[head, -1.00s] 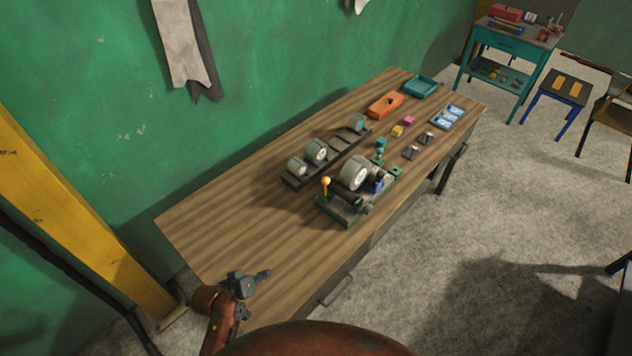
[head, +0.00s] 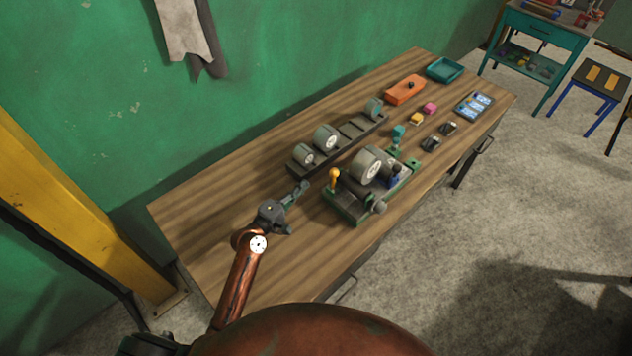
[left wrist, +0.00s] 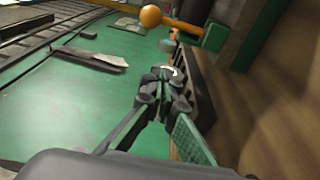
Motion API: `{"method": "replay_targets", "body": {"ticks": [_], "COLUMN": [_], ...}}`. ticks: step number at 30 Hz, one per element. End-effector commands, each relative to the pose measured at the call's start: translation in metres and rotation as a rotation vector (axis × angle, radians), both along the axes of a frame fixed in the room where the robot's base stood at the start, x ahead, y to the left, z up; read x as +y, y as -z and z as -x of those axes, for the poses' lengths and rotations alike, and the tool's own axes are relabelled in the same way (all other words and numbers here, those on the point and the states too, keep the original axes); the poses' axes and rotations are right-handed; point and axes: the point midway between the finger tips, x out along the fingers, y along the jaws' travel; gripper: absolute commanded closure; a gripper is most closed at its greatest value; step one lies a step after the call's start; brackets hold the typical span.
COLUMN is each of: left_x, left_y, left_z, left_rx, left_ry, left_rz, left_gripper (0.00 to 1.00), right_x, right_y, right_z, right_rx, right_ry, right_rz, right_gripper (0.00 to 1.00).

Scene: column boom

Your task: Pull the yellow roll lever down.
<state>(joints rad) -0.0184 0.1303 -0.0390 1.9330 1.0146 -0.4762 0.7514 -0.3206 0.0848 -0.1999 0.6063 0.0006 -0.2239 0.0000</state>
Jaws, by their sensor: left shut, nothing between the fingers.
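The yellow roll lever (head: 334,177) stands upright at the left end of a green machine (head: 345,206) on the wooden bench. Its round yellow knob also shows at the top of the left wrist view (left wrist: 151,16). My left gripper (head: 303,188) is shut and empty, its fingertips a short way left of the lever and apart from it. In the left wrist view the closed fingers (left wrist: 166,78) point toward the lever. My right gripper is not in view.
A dark rack with grey rolls (head: 300,172) lies behind the machine. An orange box (head: 405,90), a teal tray (head: 445,69) and small blocks sit farther along the bench (head: 200,220). The bench's near left part is clear.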

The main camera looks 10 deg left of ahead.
Motion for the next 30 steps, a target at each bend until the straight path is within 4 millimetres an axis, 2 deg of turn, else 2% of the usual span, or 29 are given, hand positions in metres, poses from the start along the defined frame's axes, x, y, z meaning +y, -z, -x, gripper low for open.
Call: {"method": "replay_targets", "body": {"ticks": [9,16,21,30], "left_x": [-0.027,-0.045,-0.060,-0.070], "left_y": [-0.002,-0.001,-0.001,0.000], "left_z": [-0.052,-0.088,-0.066,-0.056], "left_rx": [0.000,0.000,0.003,0.000], "left_ry": [0.004,0.005,0.003,0.003], "left_rz": [0.001,0.000,0.002,-0.001], "left_gripper": [1.00,1.00,1.00,1.00], "right_x": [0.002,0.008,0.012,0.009], "right_y": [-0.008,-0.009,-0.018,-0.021], "right_z": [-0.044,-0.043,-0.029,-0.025], "right_rx": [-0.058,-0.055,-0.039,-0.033], "right_ry": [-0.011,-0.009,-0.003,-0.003], "right_rz": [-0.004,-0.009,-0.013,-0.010], "right_gripper": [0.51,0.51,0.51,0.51]}}
